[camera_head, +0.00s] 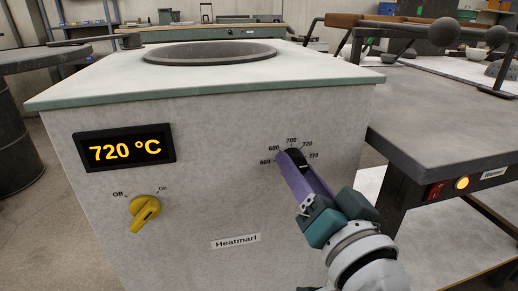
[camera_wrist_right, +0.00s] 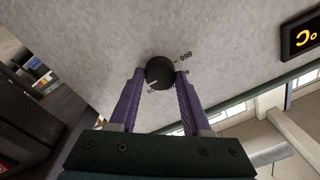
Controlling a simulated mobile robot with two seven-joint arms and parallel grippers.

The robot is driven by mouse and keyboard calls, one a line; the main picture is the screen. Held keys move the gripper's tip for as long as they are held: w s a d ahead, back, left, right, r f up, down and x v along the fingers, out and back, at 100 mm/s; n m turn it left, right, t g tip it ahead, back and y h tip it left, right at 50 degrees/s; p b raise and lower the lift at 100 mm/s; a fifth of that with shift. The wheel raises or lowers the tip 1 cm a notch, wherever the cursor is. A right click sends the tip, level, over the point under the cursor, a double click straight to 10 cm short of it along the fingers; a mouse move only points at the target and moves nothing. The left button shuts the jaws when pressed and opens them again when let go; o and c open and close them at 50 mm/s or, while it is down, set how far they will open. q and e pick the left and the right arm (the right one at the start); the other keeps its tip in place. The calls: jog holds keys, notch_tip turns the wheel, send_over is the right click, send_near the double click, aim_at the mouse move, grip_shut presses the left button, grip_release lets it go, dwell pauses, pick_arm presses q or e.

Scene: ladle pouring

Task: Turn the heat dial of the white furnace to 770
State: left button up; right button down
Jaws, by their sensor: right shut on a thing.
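The white furnace (camera_head: 215,195) stands in front of me with a green-edged top. Its display (camera_head: 124,149) reads 720 °C in yellow. The black heat dial (camera_head: 295,154) is on the front face at the right, under an arc of small printed numbers starting near 660. My right gripper (camera_head: 289,157) reaches up from the lower right with its purple fingers shut on the dial and covers part of it. In the right wrist view the round dial (camera_wrist_right: 159,71) sits between the two fingertips (camera_wrist_right: 160,75), with a white mark at its lower left. My left gripper is not in view.
A yellow on/off knob (camera_head: 145,208) sits below the display, and a "Heatmarl" label (camera_head: 236,241) is lower down. A dark round opening (camera_head: 210,52) is in the furnace top. A grey warmer table (camera_head: 450,115) with a red switch (camera_head: 436,191) stands close at the right.

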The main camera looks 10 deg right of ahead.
jog(key=shift+c, duration=1.8)
grip_release()
jog(key=shift+s, duration=0.1)
jog(key=s+p, duration=0.2)
jog(key=s, duration=0.7)
jog(key=shift+s+d+f, duration=0.2)
jog(key=shift+s+d, duration=0.15)
jog(key=shift+s, duration=0.05)
